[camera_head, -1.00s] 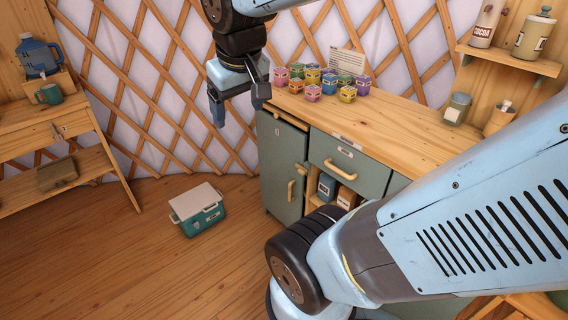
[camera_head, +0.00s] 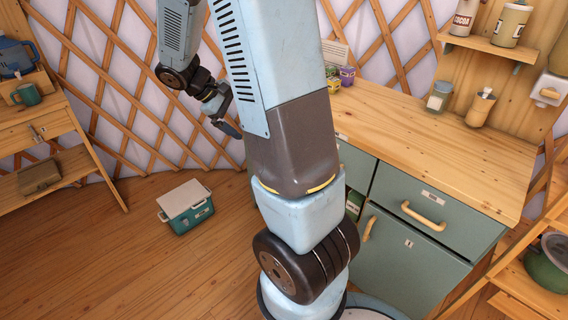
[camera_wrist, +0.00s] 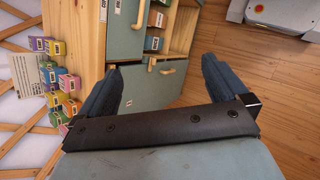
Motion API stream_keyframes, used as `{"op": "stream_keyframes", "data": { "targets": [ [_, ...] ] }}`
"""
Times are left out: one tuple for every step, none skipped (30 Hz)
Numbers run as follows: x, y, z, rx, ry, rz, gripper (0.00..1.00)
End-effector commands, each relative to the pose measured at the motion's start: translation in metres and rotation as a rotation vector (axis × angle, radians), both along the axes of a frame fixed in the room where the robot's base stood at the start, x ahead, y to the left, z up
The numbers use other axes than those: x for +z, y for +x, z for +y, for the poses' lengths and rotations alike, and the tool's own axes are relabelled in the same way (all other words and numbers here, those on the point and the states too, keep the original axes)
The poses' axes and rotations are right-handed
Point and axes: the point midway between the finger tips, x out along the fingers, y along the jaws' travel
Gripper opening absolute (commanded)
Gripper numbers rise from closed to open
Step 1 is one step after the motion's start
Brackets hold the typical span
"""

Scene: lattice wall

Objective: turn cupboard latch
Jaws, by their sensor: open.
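The green cupboard door (camera_wrist: 147,90) shows in the wrist view, turned on its side, between my finger tips. It has a wooden handle (camera_wrist: 168,69) and a small wooden piece (camera_wrist: 152,63) at its edge, which looks like the latch; its exact position is too small to tell. My gripper (camera_wrist: 163,85) is open and empty, with its fingers spread apart. In the head view my gripper (camera_head: 224,122) hangs left of my arm, which hides this door and its latch. I cannot tell how far the fingers are from the door.
The wooden counter (camera_head: 440,145) holds jars; several coloured tins (camera_wrist: 62,85) show in the wrist view. Another green door (camera_head: 405,265) sits below a drawer (camera_head: 435,205) at the right. A cool box (camera_head: 187,205) stands on the floor at left, with open floor around it.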

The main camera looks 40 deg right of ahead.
Motion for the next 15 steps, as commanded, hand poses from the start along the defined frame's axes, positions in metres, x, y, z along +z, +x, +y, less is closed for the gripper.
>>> {"op": "stream_keyframes", "data": {
  "targets": [
    [-0.012,0.006,-0.005,0.015,-0.026,0.041,1.0],
    [-0.017,0.01,-0.008,0.025,-0.044,0.061,1.0],
    [-0.025,0.015,-0.013,0.039,-0.065,0.088,1.0],
    [-0.031,0.019,-0.016,0.05,-0.082,0.109,1.0],
    [-0.037,0.022,-0.019,0.061,-0.097,0.131,1.0],
    [-0.046,0.027,-0.023,0.075,-0.119,0.158,1.0],
    [-0.051,0.03,-0.026,0.087,-0.136,0.178,1.0],
    [-0.058,0.034,-0.029,0.099,-0.152,0.199,1.0],
    [-0.067,0.038,-0.033,0.115,-0.172,0.226,1.0],
    [-0.073,0.041,-0.036,0.128,-0.189,0.247,1.0],
    [-0.08,0.044,-0.039,0.14,-0.205,0.267,1.0],
    [-0.088,0.048,-0.043,0.156,-0.227,0.294,1.0],
    [-0.095,0.051,-0.046,0.169,-0.244,0.314,1.0],
    [-0.102,0.054,-0.048,0.182,-0.259,0.333,1.0],
    [-0.111,0.058,-0.052,0.201,-0.279,0.36,1.0]
  ]
}}
